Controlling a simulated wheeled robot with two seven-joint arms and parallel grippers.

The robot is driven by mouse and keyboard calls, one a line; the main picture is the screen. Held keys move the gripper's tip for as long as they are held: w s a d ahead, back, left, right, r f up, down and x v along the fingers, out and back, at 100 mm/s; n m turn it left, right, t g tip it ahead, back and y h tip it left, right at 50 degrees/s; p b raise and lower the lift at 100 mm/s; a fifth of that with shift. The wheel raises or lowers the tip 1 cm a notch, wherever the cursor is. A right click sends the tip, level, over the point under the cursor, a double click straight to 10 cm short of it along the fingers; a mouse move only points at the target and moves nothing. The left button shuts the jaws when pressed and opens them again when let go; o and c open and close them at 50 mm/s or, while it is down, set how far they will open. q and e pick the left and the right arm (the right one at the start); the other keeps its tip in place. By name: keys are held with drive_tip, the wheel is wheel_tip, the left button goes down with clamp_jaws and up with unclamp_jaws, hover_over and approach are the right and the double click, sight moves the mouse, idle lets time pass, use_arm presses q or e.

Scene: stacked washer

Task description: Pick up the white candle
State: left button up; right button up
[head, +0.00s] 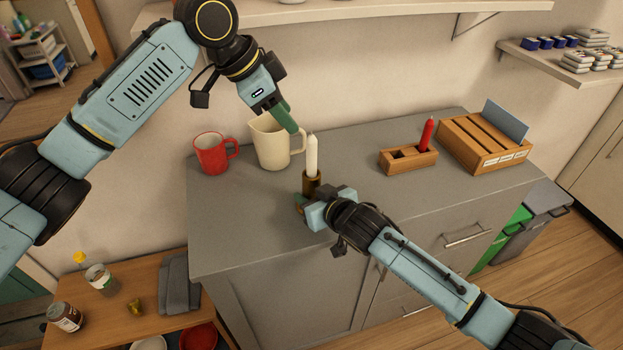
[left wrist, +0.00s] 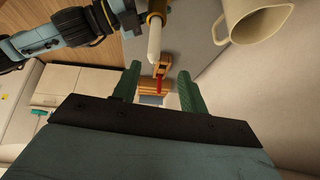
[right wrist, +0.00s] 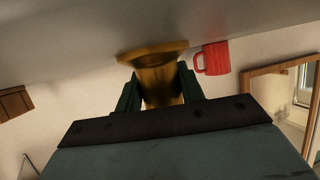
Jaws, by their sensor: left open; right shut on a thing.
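The white candle (head: 312,156) stands upright in a brass holder (head: 312,183) on the grey cabinet top. My right gripper (head: 304,203) is shut on the brass holder, low near the cabinet top; the holder sits between its fingers in the right wrist view (right wrist: 160,80). My left gripper (head: 287,118) is above and just left of the candle, pointing down, open and empty. In the left wrist view the candle (left wrist: 154,40) shows beyond the open green fingers (left wrist: 160,85), not between them.
A cream pitcher (head: 270,145) stands close behind and left of the candle, with a red mug (head: 211,154) beside it. To the right are a wooden block (head: 397,161) holding a red candle (head: 427,134) and a slotted wooden box (head: 481,142). The cabinet top between is clear.

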use_arm(q)
drive_tip(key=w+d+m+t+h, duration=0.1)
drive_tip(key=w+d+m+t, duration=0.25)
drive_tip(key=t, duration=0.25)
drive_tip(key=m+t+y, duration=0.3)
drive_tip(key=m+t, duration=0.6)
drive_tip(key=m, duration=1.1)
approach(310, 155)
drive_tip(key=w, duration=0.3)
drive_tip(key=w+d, duration=0.1)
drive_tip(key=w, duration=0.3)
drive_tip(key=w+d, duration=0.1)
drive_tip(key=w, duration=0.2)
drive_tip(key=shift+w+f, duration=0.15)
drive_tip(key=shift+w, duration=0.25)
clamp_jaws()
wheel_tip(310, 155, up, 10)
drive_tip(key=shift+d, duration=0.1)
